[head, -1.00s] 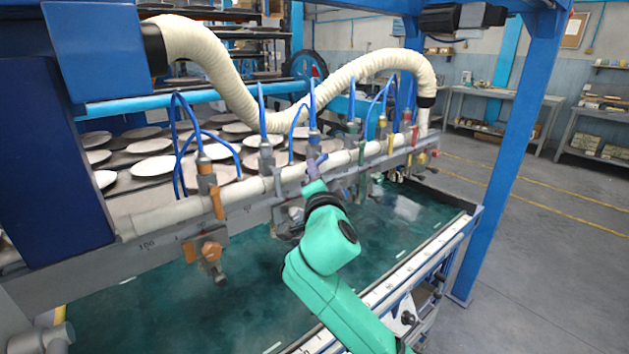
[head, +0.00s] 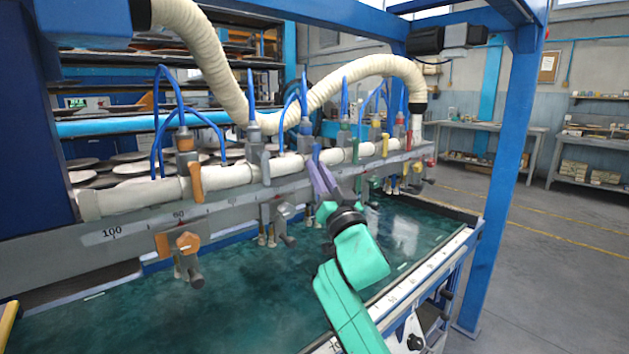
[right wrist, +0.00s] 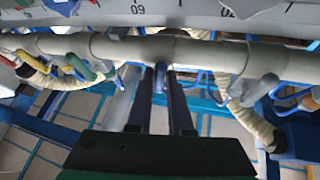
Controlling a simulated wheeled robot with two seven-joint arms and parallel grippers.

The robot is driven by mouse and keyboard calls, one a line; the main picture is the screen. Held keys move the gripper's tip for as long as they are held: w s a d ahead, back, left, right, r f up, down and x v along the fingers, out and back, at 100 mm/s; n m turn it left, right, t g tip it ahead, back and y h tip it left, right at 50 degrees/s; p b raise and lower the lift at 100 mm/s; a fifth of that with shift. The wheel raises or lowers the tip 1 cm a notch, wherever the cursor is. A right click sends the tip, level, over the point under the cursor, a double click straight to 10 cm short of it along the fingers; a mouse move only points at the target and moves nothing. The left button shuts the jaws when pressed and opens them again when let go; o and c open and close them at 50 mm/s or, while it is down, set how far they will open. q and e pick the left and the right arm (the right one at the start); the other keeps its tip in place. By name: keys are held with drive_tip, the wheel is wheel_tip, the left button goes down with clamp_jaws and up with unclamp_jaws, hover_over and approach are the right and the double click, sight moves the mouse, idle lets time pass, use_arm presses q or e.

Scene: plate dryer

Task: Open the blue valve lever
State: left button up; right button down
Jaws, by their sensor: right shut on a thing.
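The blue valve lever (head: 316,153) hangs from its valve on the white pipe, between the grey lever and the green one. My right gripper (head: 320,172) reaches up to it from the front, and its dark purplish fingers cover much of the lever. In the right wrist view the blue lever (right wrist: 160,76) stands between the two dark fingers of my right gripper (right wrist: 160,88), which are shut on it. How far the lever is turned is hard to tell. My left gripper is not in view.
An orange lever (head: 195,182) and a grey lever (head: 265,168) hang to the left. A green (head: 355,150), a yellow (head: 385,146) and a red lever (head: 409,139) are to the right. The grey rail (head: 110,234) with lower clamps runs below, above the dark green bed (head: 240,300).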

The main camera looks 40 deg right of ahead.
drive_tip(key=shift+d+f+n+t+y+b, duration=0.15)
drive_tip(key=shift+d+n+t+y, duration=0.15)
drive_tip(key=shift+n+y, duration=0.5)
drive_tip(key=shift+d+n+t+y+b, duration=0.2)
drive_tip(key=shift+n+t+y, duration=0.1)
drive_tip(key=shift+n, duration=0.9)
drive_tip(key=c, duration=0.8)
unclamp_jaws()
drive_tip(key=shift+c, duration=0.2)
drive_tip(key=b+v, duration=0.2)
drive_tip(key=v, duration=1.2)
drive_tip(key=shift+s, duration=0.25)
